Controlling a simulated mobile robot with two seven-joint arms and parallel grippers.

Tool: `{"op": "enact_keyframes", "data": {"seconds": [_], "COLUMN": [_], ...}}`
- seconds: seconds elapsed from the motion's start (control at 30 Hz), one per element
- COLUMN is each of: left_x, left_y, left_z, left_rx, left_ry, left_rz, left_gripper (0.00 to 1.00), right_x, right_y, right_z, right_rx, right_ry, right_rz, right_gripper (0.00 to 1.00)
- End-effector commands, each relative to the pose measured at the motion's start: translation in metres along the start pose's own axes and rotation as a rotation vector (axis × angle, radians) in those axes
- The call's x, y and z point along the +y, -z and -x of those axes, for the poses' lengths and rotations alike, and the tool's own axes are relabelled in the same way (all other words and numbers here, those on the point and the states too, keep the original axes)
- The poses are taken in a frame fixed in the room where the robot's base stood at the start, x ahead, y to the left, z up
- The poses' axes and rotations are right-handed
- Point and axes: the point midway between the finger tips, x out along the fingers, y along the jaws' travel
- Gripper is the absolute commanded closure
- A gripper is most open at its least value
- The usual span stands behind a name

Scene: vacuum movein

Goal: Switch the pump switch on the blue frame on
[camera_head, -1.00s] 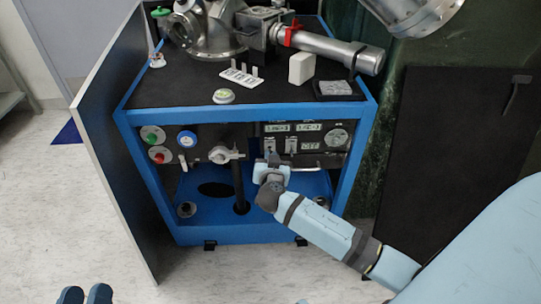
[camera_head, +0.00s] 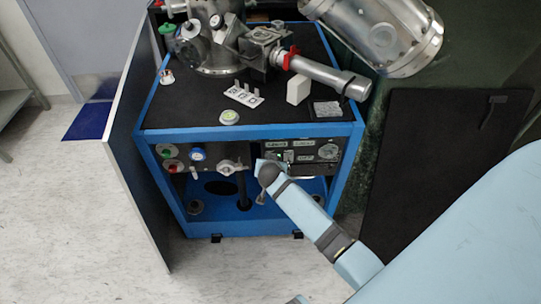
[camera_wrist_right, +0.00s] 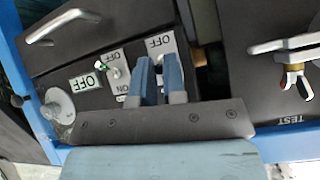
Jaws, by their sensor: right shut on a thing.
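The blue frame (camera_head: 350,185) stands upright, with a dark control panel (camera_head: 325,165) under its top. In the right wrist view, two switch plates labelled OFF show on the panel. One plate (camera_wrist_right: 113,66) has its small lever in the open, to the left of my fingers. The other switch plate (camera_wrist_right: 163,41) is behind the fingers of my right gripper (camera_wrist_right: 158,62), which are shut on its switch. The lever there is hidden between them. In the head view my right gripper (camera_head: 266,165) is at the panel's left part. My left gripper is out of view.
Knobs (camera_head: 170,151) and a valve handle (camera_head: 232,167) sit left of my gripper. A metal handle (camera_wrist_right: 62,25) is on the panel. Steel vacuum parts (camera_head: 320,72) stand on top. A grey side panel (camera_head: 128,140) is at the left. Floor in front is clear.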

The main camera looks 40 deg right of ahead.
Motion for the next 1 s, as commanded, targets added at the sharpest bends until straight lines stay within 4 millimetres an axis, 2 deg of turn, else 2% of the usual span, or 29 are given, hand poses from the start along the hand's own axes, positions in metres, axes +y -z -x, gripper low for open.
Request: {"op": "enact_keyframes", "data": {"seconds": [0.03, 0.33, 0.97, 1.0], "left_x": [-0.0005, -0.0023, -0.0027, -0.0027], "left_y": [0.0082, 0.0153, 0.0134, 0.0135], "left_z": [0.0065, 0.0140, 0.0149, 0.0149], "left_rx": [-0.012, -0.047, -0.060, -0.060], "left_ry": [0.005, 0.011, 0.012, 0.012], "left_rz": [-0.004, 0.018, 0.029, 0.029], "left_gripper": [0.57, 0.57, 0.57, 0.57], "right_x": [-0.0019, -0.0027, -0.0023, -0.0023], "right_y": [0.0101, 0.0118, 0.0100, 0.0100], "right_z": [0.0062, 0.0042, 0.0011, 0.0011], "right_rx": [-0.024, -0.149, -0.192, -0.191], "right_ry": [-0.005, -0.026, -0.034, -0.033], "right_rz": [-0.002, 0.002, 0.003, 0.003], "right_gripper": [1.00, 1.00, 1.00, 0.84]}}
